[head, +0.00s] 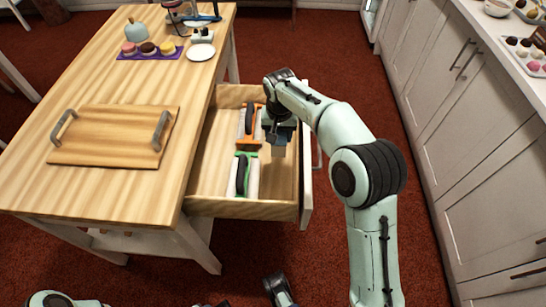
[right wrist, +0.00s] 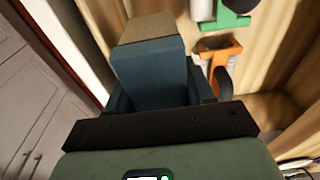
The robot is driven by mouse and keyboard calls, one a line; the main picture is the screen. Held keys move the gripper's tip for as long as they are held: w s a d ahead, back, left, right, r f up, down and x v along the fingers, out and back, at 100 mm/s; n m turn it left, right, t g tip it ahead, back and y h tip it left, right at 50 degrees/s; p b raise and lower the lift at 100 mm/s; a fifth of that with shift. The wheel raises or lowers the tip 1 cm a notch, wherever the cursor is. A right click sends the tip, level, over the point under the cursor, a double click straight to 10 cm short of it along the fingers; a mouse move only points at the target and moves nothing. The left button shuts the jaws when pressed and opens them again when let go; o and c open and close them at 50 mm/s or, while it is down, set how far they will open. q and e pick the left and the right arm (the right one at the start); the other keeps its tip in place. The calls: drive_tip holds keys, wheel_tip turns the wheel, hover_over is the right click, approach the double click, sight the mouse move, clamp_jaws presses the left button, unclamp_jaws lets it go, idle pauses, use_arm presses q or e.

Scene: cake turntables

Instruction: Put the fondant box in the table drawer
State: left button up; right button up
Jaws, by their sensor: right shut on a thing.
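My right gripper (head: 281,132) is shut on the fondant box and holds it over the right side of the table drawer. The gripper and arm hide much of the box; its pale lower part (head: 279,152) shows under the fingers. In the right wrist view, the box's tan end (right wrist: 150,32) sticks out past the dark blue-grey jaws. I cannot tell whether the box touches the drawer floor. The wooden table drawer (head: 214,181) is pulled open. Part of what seems to be my left arm and gripper (head: 279,290) shows at the bottom edge; its fingers are not clear.
A wooden tray (head: 105,150) with metal handles sits on the table (head: 70,195). White cabinets (head: 480,170) stand at the right, with red floor between.

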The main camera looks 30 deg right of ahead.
wheel_tip(320, 180, down, 5)
drive_tip(key=shift+f+b, duration=0.2)
drive_tip(key=shift+b, duration=0.35)
use_arm(q)
drive_tip(key=shift+t+y, duration=0.3)
drive_tip(key=shift+t, duration=0.4)
drive_tip(key=shift+w+a+f+b, duration=0.25)
drive_tip(key=shift+w+a+f, duration=0.2)
drive_tip(key=shift+w, duration=0.3)
drive_tip(key=shift+w+a+f+b, duration=0.2)
drive_tip(key=shift+w+a+f, duration=0.1)
drive_tip(key=shift+w+f, duration=0.4)
drive_tip(key=shift+w+a+f+b, duration=0.25)
drive_tip(key=shift+w+a+f, duration=0.15)
drive_tip(key=shift+w, duration=0.4)
use_arm(e)
drive_tip(key=shift+f, duration=2.8)
drive_tip(key=shift+f, duration=0.2)
drive_tip(key=o, duration=1)
drive_tip(key=shift+r, duration=0.1)
